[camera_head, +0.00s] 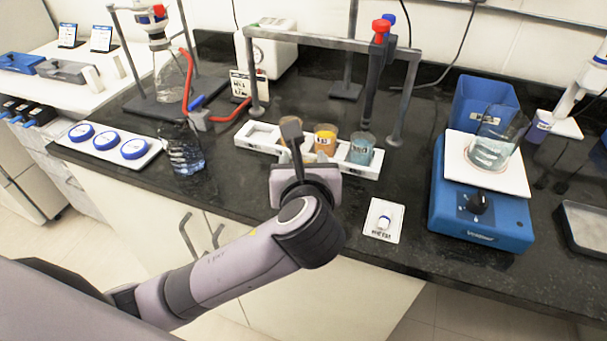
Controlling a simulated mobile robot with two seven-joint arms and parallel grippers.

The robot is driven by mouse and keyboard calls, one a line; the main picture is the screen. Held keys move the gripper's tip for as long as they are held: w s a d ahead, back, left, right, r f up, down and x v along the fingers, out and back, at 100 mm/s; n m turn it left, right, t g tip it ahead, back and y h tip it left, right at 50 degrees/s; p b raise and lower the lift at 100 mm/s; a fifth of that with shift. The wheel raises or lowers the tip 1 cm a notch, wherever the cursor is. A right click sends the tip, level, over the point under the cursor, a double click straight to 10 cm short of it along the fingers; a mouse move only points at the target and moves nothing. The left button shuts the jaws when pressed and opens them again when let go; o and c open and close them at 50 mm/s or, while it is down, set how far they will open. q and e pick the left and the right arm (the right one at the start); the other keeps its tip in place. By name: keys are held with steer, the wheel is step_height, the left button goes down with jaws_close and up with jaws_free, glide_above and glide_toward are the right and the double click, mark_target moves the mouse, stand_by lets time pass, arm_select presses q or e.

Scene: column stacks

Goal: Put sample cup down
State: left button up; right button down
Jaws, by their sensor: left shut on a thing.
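My left gripper (290,132) reaches over the white rack (254,141) on the black bench. It is shut on a sample cup (306,139), which is mostly hidden behind the fingers; a brownish edge shows. I cannot tell whether this cup touches the rack. An orange labelled cup (325,140) stands in the rack just right of the gripper. A blue-green labelled cup (361,150) stands further right in the rack. The left slots of the rack look empty. My right gripper is out of view.
A grey frame (330,41) spans the rack, with a dark column (375,82) near its right end. A blue stirrer (480,215) carrying a beaker (493,140) stands right. A small white card (382,220) lies in front.

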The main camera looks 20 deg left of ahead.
arm_select(q)
steer(key=shift+f, duration=1.3)
steer(key=shift+f, duration=0.1)
steer(key=o, duration=1.1)
steer(key=shift+c, duration=0.2)
steer(key=shift+s, duration=0.1)
steer(key=p+v, duration=0.1)
steer(key=v, duration=1.1)
